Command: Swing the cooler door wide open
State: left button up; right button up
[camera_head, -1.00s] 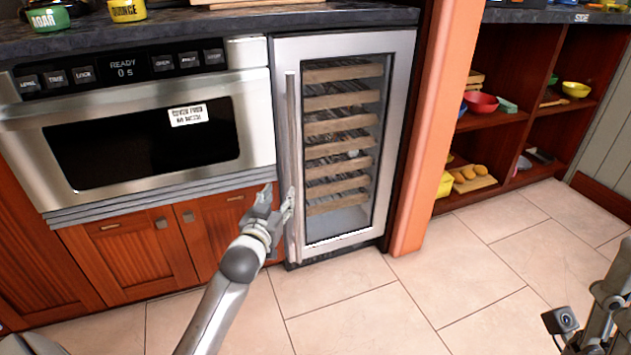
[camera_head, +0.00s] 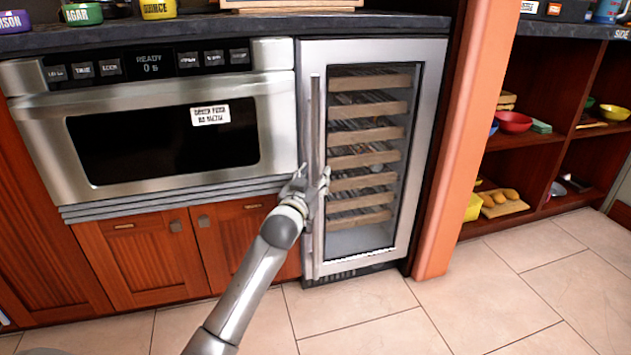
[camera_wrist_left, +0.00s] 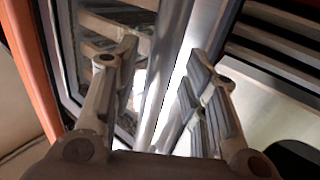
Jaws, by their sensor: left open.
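The cooler door (camera_head: 423,160) is shut, a steel frame around glass with wooden racks behind it. Its long vertical bar handle (camera_head: 315,120) runs down the left side of the door. My left gripper (camera_head: 313,173) is open at about mid-height of the handle, one finger on each side of it. In the left wrist view the handle (camera_wrist_left: 168,85) passes between the open fingers of the left gripper (camera_wrist_left: 162,48). I cannot tell whether either finger touches the bar. My right gripper is not in view.
A steel microwave drawer (camera_head: 275,120) stands left of the cooler, above wooden cabinets (camera_head: 145,262). An orange post (camera_head: 463,150) is close on the cooler's right, with open shelves (camera_head: 530,142) beyond. The tiled floor (camera_head: 385,325) in front of the cooler is clear.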

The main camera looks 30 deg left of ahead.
pick_arm(q)
jog(key=shift+w+a, duration=0.25)
jog(key=shift+w, duration=0.45)
grip_shut()
